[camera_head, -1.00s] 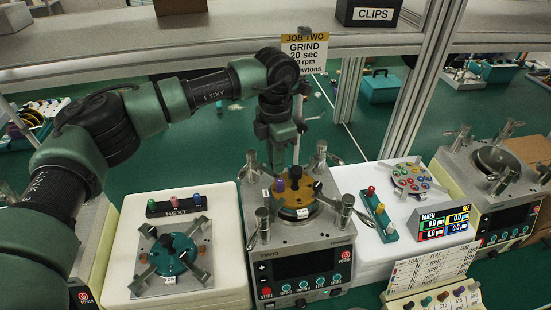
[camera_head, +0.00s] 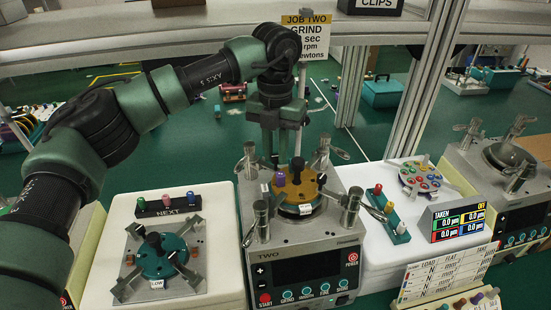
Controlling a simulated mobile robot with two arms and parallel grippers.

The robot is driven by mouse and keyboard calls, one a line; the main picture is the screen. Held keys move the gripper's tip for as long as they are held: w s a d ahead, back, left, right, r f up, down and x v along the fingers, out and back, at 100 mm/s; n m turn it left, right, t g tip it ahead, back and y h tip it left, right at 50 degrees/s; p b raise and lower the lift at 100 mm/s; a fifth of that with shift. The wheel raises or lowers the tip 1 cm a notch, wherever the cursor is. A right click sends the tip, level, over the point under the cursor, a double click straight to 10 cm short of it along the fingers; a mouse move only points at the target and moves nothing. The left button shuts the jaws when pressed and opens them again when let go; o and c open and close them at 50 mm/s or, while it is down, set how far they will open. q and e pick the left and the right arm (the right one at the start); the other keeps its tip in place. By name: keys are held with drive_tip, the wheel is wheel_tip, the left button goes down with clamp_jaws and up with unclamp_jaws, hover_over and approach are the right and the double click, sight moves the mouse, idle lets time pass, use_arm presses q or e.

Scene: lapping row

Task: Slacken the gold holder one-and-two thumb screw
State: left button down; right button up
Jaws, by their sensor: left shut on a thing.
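The gold holder (camera_head: 309,190) is a round gold disc with a purple knob (camera_head: 280,179) and a black central knob, on top of the lapping machine marked TWO (camera_head: 285,232). My left gripper (camera_head: 279,162) points down at the far left edge of the gold holder, behind the purple knob. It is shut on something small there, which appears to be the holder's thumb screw. The fingers and knobs hide most of it, so I cannot read which screw it is. My right gripper is not in view.
Upright metal posts with levers (camera_head: 262,219) stand around the holder. A teal holder (camera_head: 180,262) lies on the white stand at left, by the NEXT rack (camera_head: 150,208). A colored-knob rack (camera_head: 388,222) and TAKEN display (camera_head: 459,222) are at right. The job sign (camera_head: 305,36) stands behind.

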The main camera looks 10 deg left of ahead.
sight(275, 156)
use_arm(q)
drive_tip(key=n+b, duration=0.2)
drive_tip(key=n, duration=0.2)
drive_tip(key=shift+f+n+b, duration=0.15)
drive_tip(key=shift+n+b, duration=0.15)
drive_tip(key=shift+b, duration=0.05)
drive_tip(key=n+b, duration=0.2)
drive_tip(key=n, duration=0.2)
drive_tip(key=shift+n, duration=0.4)
drive_tip(key=c, duration=1.3)
unclamp_jaws()
drive_tip(key=shift+w+r+b, duration=0.1)
drive_tip(key=shift+r+b, duration=0.2)
drive_tip(key=shift+r, duration=0.4)
wheel_tip(275, 156, up, 7)
drive_tip(key=shift+f+b, duration=0.1)
drive_tip(key=shift+b, duration=0.3)
